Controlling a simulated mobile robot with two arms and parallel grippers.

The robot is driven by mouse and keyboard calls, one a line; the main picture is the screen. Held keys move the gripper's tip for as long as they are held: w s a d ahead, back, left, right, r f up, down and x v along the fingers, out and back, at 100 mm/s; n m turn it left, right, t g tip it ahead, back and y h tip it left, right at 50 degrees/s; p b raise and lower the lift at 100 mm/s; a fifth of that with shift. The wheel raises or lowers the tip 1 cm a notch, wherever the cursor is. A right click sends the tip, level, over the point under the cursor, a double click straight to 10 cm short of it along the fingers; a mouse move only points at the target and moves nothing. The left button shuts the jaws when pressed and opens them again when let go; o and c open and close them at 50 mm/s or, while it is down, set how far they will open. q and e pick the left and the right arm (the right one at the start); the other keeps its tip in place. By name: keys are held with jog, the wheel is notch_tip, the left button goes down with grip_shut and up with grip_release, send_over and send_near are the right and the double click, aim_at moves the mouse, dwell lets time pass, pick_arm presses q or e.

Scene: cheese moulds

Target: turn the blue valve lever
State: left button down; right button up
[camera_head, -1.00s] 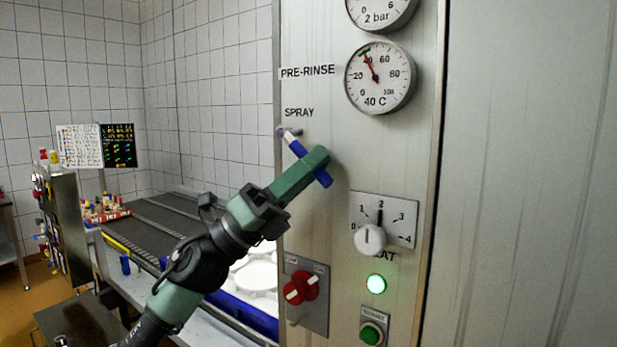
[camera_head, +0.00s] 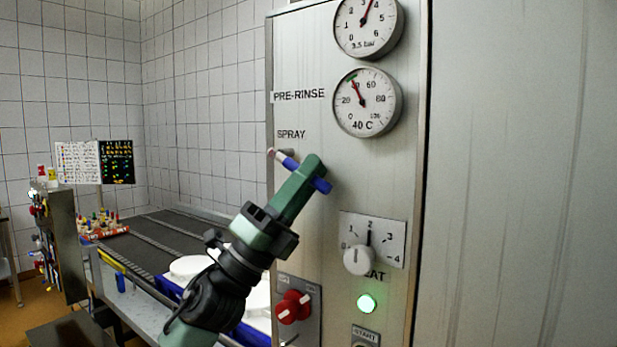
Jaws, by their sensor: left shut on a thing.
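The blue valve lever (camera_head: 289,163) is on the steel panel, just below the SPRAY label (camera_head: 291,134). It slants down from its pale pivot end at upper left to a blue end at lower right. My left gripper (camera_head: 309,175) comes up from the lower left and is shut on the lever toward its lower right end. The gripper hides the middle of the lever. My right gripper is not in view.
Above are a pressure gauge (camera_head: 368,25) labelled 3.5 bar and a temperature gauge (camera_head: 367,102) at 40 C. Below are a white dial (camera_head: 359,260), a red switch (camera_head: 293,307) and a lit green lamp (camera_head: 366,303). A conveyor (camera_head: 150,245) runs at left.

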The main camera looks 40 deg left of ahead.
pick_arm(q)
jog(key=c, duration=1.6)
grip_release()
jog(key=shift+c, duration=0.2)
jog(key=b+v, duration=0.4)
jog(key=v, duration=0.3)
jog(key=shift+s+a+f, duration=0.15)
jog(key=shift+s+f, duration=0.1)
